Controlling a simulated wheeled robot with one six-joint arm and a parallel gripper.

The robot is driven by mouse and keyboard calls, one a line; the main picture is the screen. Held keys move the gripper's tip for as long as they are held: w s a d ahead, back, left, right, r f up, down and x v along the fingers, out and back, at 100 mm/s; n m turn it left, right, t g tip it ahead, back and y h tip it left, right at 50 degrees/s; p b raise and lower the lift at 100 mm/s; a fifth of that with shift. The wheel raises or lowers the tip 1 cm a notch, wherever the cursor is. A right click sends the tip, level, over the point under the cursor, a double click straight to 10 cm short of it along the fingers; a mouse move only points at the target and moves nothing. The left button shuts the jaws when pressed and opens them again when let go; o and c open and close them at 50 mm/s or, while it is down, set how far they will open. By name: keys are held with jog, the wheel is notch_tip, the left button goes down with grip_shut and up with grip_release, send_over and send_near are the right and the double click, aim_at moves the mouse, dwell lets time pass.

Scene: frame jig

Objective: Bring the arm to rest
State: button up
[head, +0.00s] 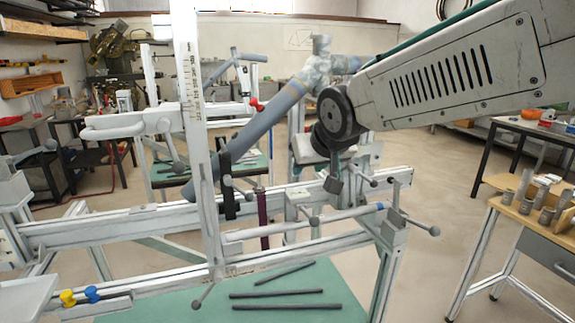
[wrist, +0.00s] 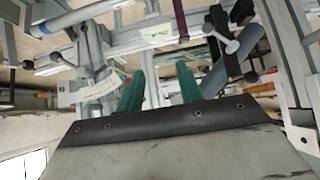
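My gripper shows in the wrist view (wrist: 160,78) with two green fingers standing apart and nothing between them. It points toward the metal frame jig (head: 120,224). In the head view my arm comes in from the right, and its dark round joint is in front of the jig. The gripper's fingers are hidden or cannot be made out there. A grey-blue tube (head: 262,122) slants up through the jig, partly behind the upright, and a black clamp (head: 227,185) is at its lower part. I cannot tell whether the fingers touch the jig.
Several dark rods (head: 285,294) lie on the green surface (head: 240,275) below the jig. A wooden-topped bench (head: 490,183) with metal cups stands at the right. Another jig stands behind. Open floor (head: 430,215) shows between the jig and the bench.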

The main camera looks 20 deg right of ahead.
jog(key=shift+v, duration=0.8)
jog(key=s+d+f+g, duration=0.1)
jog(key=s+f+g, duration=0.2)
jog(key=s, duration=0.9)
jog(key=s+d+f+g, duration=0.2)
jog(key=s+f+g, duration=0.2)
jog(key=s, duration=0.9)
jog(key=shift+f+g, duration=0.3)
jog(key=shift+f, duration=0.15)
jog(key=shift+d, duration=0.1)
